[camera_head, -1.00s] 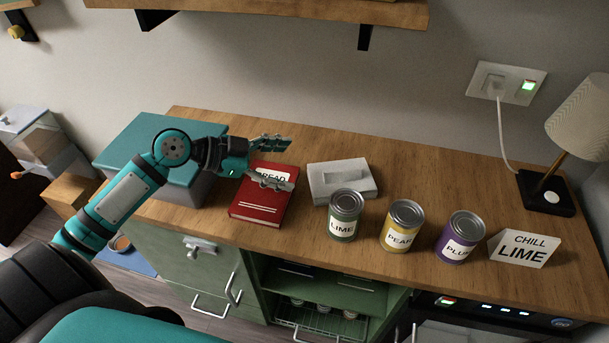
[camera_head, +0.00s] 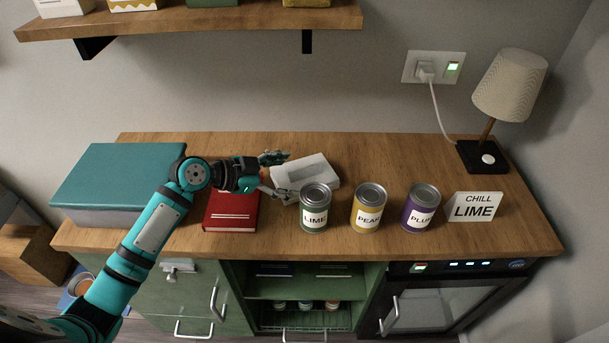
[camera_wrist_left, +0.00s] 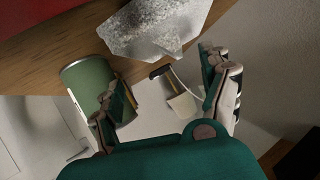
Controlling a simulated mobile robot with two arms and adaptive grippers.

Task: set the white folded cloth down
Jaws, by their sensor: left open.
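The white folded cloth (camera_head: 310,170) lies flat on the wooden counter, behind the green LIME can (camera_head: 315,212) and right of the red book. My left gripper (camera_head: 278,176) is open at the cloth's left end, one finger toward the back and one toward the front. The cloth (camera_wrist_left: 155,28) also shows in the left wrist view, ahead of the spread fingers of the gripper (camera_wrist_left: 163,88). I cannot tell whether a finger touches it. My right gripper is not in view.
The red book (camera_head: 231,212) and a teal-topped box (camera_head: 120,175) are at the left. A yellow can (camera_head: 367,210), a purple can (camera_head: 420,212), a CHILL LIME sign (camera_head: 474,207) and a lamp (camera_head: 510,85) stand at the right. The counter (camera_head: 400,160) behind the cans is clear.

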